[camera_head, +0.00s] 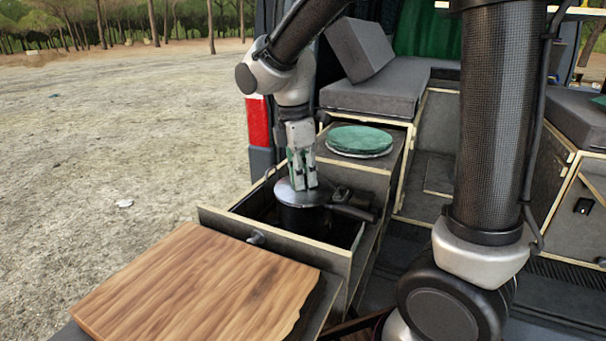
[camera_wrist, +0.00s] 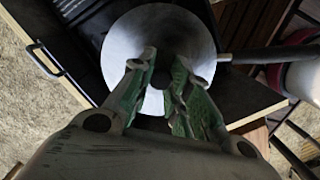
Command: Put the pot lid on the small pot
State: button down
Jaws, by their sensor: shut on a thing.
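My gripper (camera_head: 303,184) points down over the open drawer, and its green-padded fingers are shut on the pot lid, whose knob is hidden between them. The pot lid (camera_head: 288,197) is a round silver disc and looks about level. It lies over the mouth of the small pot (camera_head: 301,219), a dark pot standing in the drawer. I cannot tell whether lid and rim touch or a thin gap is left. In the wrist view the fingers (camera_wrist: 166,60) reach to the middle of the lid (camera_wrist: 128,45), which hides the pot's opening. The pot's handle (camera_wrist: 270,54) sticks out to the right.
The drawer (camera_head: 290,246) has raised walls close around the pot. A wooden board (camera_head: 195,285) lies in front of it. Behind, a green round item (camera_head: 361,139) sits on a counter. Grey cushions (camera_head: 385,97) are further back. Open ground is at left.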

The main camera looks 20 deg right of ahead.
dwell(0.4)
jog(key=c, duration=0.8)
grip_release()
jog(key=shift+r, duration=3.45)
